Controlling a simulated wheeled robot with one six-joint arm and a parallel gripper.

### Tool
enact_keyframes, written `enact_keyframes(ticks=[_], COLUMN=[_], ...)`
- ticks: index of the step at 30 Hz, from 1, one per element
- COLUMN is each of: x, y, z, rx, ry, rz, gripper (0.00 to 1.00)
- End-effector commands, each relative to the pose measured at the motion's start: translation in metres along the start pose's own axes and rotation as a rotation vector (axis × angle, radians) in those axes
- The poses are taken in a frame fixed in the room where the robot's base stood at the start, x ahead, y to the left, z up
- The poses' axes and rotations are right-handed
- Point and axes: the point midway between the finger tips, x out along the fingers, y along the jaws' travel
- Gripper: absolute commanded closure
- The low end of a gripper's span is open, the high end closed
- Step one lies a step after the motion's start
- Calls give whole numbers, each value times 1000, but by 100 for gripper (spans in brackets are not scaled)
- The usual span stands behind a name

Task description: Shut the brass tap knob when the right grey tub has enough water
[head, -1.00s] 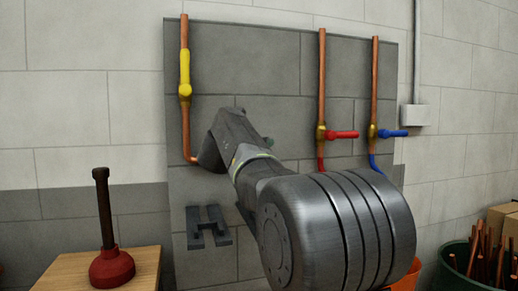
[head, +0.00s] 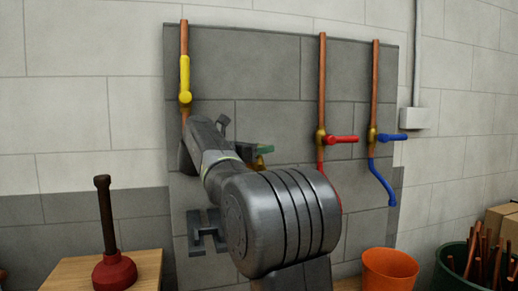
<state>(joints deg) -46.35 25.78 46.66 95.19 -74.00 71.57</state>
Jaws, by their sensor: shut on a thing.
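My arm reaches up and left across the middle of the head view, with its forearm and wrist in front of the grey wall panel (head: 265,70). No grey tub and no water show in this view.
A yellow-handled valve (head: 185,78), a red-handled valve (head: 337,139) and a blue-handled valve (head: 387,136) sit on copper pipes. A plunger (head: 113,268) stands on a wooden table (head: 75,268). An orange bucket (head: 390,268) and a green bin (head: 456,262) are at the right.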

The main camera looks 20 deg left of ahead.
Motion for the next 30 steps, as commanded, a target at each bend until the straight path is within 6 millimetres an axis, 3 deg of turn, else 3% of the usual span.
enact_keyframes(ticks=[5, 6, 9, 20, 23, 30], x=[0, 0, 0, -5, -17, -70], y=[0, 0, 0, 0, 1, 1], z=[0, 0, 0, 0, 0, 1], rx=[-1, -1, -1, 0, 0, -1], ry=[0, 0, 0, 1, 1, 1], rz=[-1, -1, 0, 2, 5, 7], gripper=[80, 53, 36, 36, 36, 36])
